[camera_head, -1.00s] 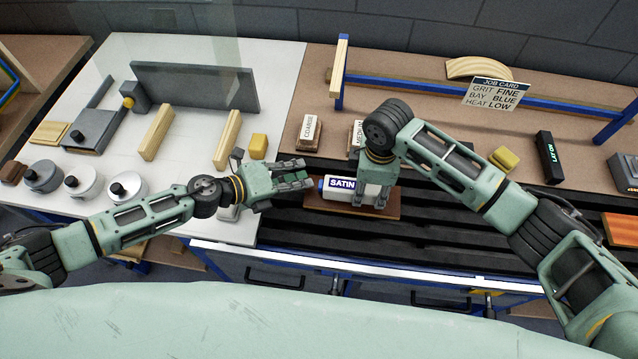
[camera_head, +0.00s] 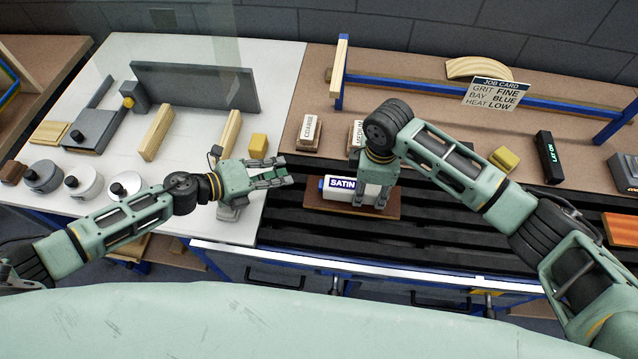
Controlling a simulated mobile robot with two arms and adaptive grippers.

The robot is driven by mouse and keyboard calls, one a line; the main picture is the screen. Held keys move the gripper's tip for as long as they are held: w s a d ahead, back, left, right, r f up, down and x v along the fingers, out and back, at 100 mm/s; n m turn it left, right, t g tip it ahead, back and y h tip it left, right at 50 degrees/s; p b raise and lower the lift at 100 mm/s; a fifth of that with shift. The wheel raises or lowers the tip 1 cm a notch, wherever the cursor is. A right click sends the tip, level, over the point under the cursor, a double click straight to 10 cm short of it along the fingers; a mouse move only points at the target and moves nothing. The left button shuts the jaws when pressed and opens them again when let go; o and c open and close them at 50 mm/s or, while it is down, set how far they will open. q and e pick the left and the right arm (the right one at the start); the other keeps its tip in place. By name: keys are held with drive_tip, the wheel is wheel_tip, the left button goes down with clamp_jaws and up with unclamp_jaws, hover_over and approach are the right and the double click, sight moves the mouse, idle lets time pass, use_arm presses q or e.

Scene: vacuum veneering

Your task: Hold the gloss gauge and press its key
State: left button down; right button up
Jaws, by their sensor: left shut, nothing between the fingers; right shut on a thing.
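The gloss gauge (camera_head: 338,188) is a white box whose display reads SATIN, with a blue part at its left end. It lies on a brown board (camera_head: 330,207) over the black slats. My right gripper (camera_head: 372,198) comes down from above and is shut on the gauge's right part, hiding some of it. My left gripper (camera_head: 286,178) is shut and empty. Its fingertips point right, to the left of the gauge, with a visible gap between them and the gauge's blue end.
Sanding blocks marked COARSE (camera_head: 309,131) and MEDIUM (camera_head: 356,134) stand behind the gauge. A job card (camera_head: 496,93) hangs on a blue rail. A yellow block (camera_head: 258,146) is behind my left gripper. Black slats (camera_head: 440,235) right of the gauge are clear.

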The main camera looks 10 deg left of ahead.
drive_tip(key=o, duration=1.3)
drive_tip(key=shift+c, duration=0.2)
drive_tip(key=shift+r, duration=0.1)
